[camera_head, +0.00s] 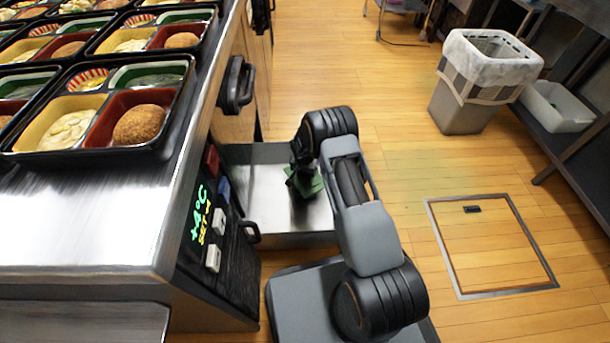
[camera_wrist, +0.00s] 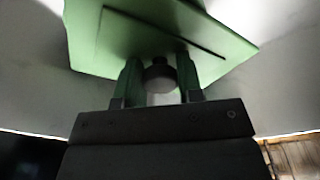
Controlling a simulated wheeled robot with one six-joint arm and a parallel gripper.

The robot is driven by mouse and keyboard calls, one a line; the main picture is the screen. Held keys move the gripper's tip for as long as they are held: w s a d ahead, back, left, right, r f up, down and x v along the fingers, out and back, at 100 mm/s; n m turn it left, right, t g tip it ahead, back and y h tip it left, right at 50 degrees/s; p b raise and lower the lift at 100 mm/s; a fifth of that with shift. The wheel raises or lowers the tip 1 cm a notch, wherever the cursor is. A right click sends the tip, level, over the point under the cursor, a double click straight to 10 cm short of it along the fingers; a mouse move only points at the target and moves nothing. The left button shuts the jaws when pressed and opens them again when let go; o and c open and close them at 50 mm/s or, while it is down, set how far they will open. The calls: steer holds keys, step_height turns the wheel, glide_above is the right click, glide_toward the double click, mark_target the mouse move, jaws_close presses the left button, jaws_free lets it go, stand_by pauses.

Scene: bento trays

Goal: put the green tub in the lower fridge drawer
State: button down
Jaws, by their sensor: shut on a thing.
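The green tub (camera_head: 313,184) is at the open lower fridge drawer (camera_head: 285,239), over its metal floor in the head view. In the wrist view the green tub (camera_wrist: 160,35) fills the upper middle, with a thin dark line across its face. My gripper (camera_head: 299,180) reaches down into the drawer space and is shut on the tub. Its two fingers also show in the wrist view (camera_wrist: 158,80), against the tub. I cannot tell whether the tub touches the drawer floor. My arm and wrist hide part of the tub and drawer.
The steel counter (camera_head: 85,225) with several bento trays (camera_head: 105,152) stands left of the drawer. A drawer handle (camera_head: 236,85) sticks out above. A bin (camera_head: 470,115) stands at the upper right. The wooden floor right of my arm is clear, with a framed hatch (camera_head: 490,245).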

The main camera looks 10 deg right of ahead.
steer(key=shift+f, duration=0.1)
steer(key=c, duration=0.8)
jaws_free()
steer(key=shift+o, duration=0.2)
